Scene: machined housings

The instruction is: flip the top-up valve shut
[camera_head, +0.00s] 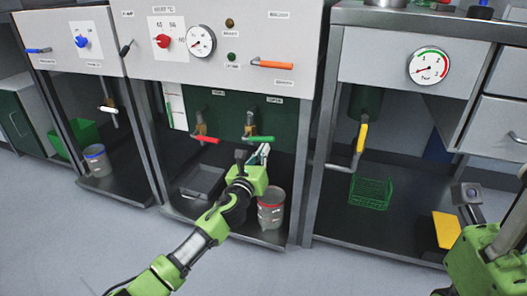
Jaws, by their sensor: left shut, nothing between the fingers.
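Two lever valves hang on the dark green panel under the middle bench. The left one has a red handle (205,139), and the right one has a green handle (259,138). Both handles lie roughly level, pointing right. The small labels above them are too blurred to read surely, though the right one looks like the top-up label (275,100). My left gripper (264,152) is shut and empty, just below the green handle's right end. I cannot tell if they touch.
A grey can (271,210) stands close below my left gripper, beside a dark tray (202,182). The bench front with gauge (201,41) and orange handle (272,63) overhangs above. A yellow-handled valve (361,138) and green basket (370,191) are to the right.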

